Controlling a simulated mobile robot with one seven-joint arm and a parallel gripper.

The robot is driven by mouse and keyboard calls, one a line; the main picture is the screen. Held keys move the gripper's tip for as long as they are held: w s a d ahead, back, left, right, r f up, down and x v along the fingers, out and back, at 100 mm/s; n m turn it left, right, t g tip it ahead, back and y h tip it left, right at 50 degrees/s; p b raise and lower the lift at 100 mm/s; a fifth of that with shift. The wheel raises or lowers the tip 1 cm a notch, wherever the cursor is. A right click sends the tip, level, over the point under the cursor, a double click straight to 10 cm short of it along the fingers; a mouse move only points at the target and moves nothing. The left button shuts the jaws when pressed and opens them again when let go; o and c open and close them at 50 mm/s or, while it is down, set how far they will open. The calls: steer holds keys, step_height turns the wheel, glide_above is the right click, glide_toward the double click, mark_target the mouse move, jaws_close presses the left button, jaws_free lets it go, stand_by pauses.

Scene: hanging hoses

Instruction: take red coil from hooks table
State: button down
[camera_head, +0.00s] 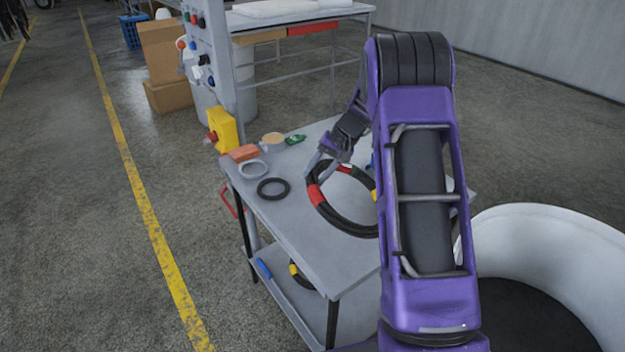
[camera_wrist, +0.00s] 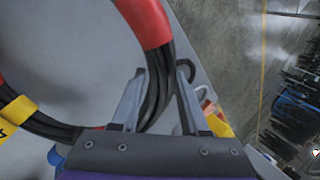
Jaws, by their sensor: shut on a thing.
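The red coil (camera_head: 336,217) is a ring of black hoses with red bands and yellow tags. In the head view it is at the middle of the grey table (camera_head: 290,236); I cannot tell whether it touches the tabletop. My gripper (camera_head: 318,176) is at the coil's upper left side, pointing down. In the wrist view the black hoses of the coil (camera_wrist: 156,70) pass between the two fingers of my gripper (camera_wrist: 160,84), which is shut on them. A red band lies just beyond the fingers. My arm hides the coil's right part in the head view.
A black ring (camera_head: 273,188), a grey ring (camera_head: 253,169), an orange block (camera_head: 243,153) and a tan roll (camera_head: 273,139) lie on the table's left part. Another coil (camera_head: 301,277) is on the lower shelf. A large white round bin (camera_head: 548,232) stands at the right.

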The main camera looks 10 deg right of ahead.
steer(key=shift+s+d+r+t+y, duration=0.15)
steer(key=shift+d+r+y, duration=0.25)
steer(key=shift+r, duration=0.25)
steer(key=shift+s+d+r+t+y, duration=0.15)
steer(key=shift+d+r+y, duration=0.2)
steer(key=shift+r, duration=0.25)
steer(key=s+d+r+t+y+p, duration=0.1)
steer(key=d+r+y, duration=0.3)
steer(key=r, duration=0.8)
steer(key=shift+s+d+r, duration=0.15)
steer(key=shift+s+d, duration=0.3)
steer(key=shift+d, duration=0.55)
